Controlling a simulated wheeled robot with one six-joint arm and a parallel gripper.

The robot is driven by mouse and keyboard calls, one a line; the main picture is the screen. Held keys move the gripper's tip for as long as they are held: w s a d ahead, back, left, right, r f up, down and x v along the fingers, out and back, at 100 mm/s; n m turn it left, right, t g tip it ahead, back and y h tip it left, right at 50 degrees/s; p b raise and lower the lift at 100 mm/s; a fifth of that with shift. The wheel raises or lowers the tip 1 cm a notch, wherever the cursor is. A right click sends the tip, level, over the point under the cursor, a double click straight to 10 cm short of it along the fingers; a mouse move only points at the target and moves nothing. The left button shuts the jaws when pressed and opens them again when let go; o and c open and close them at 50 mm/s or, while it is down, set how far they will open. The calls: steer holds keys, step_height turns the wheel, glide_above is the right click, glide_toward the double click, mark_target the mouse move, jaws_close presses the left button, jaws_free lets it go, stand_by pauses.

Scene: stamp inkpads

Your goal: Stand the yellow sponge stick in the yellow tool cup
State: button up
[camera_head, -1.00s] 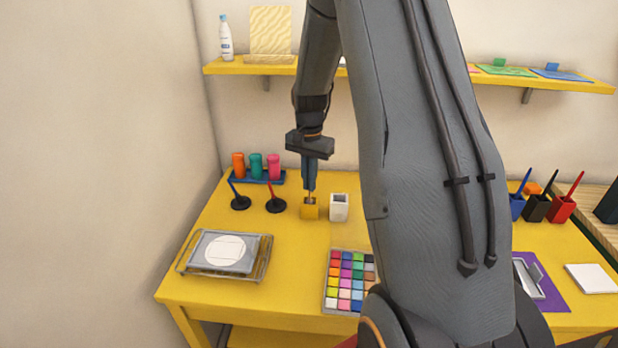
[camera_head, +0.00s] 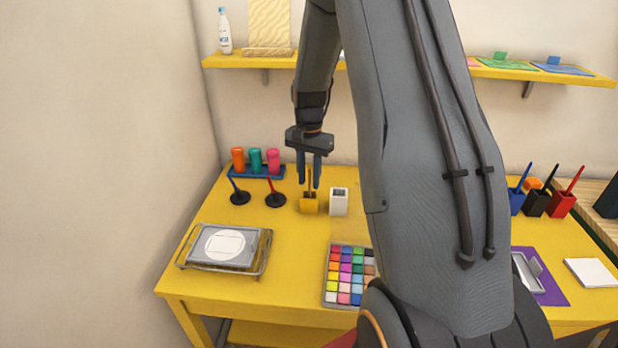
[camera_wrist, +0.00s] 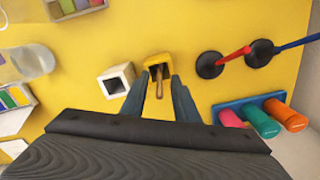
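The yellow tool cup (camera_head: 309,204) stands on the yellow table, and it also shows in the wrist view (camera_wrist: 157,61). The sponge stick (camera_head: 310,182) stands in the cup with its brownish handle pointing up; the handle also shows in the wrist view (camera_wrist: 159,82). Its sponge end is hidden inside the cup. My gripper (camera_head: 310,185) is above the cup with its fingers spread apart, one on each side of the handle. In the wrist view the fingertips (camera_wrist: 159,84) show gaps to the handle.
A white cup (camera_head: 339,201) stands just right of the yellow cup. Red and blue sticks in black round bases (camera_head: 275,200) stand to the left. A blue rack (camera_head: 258,172) with orange, teal and pink cylinders is behind them. A colour palette (camera_head: 345,275) lies in front.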

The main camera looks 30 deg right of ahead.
step_height(320, 180, up, 8)
steer(key=shift+f+b, duration=0.15)
steer(key=shift+b, duration=0.6)
stand_by(0.5)
